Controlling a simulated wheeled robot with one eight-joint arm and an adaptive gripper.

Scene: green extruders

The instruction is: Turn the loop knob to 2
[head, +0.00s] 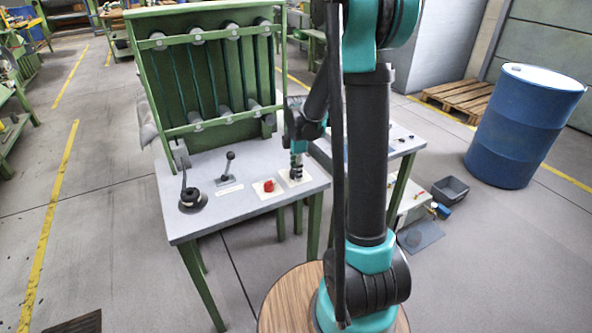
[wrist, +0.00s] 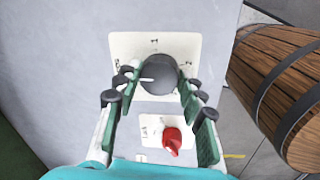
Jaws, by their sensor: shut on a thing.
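A dark round knob (wrist: 158,72) sits on a white square plate (wrist: 122,44) with small marks around it, in the wrist view. A white pointer line on the knob points left. The marks are too small to read surely. My gripper (wrist: 155,84) has its fingers on both sides of the knob, shut on it. In the head view my gripper (head: 295,172) reaches down to the white plate (head: 305,180) at the right end of the grey table, and the knob is mostly hidden there.
A red knob (head: 268,186) on its own plate sits close beside my gripper. A black-ball lever (head: 229,168) and a joystick (head: 190,196) stand farther left on the grey table (head: 236,208). A green frame (head: 205,70) rises behind. A blue drum (head: 523,125) stands at right.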

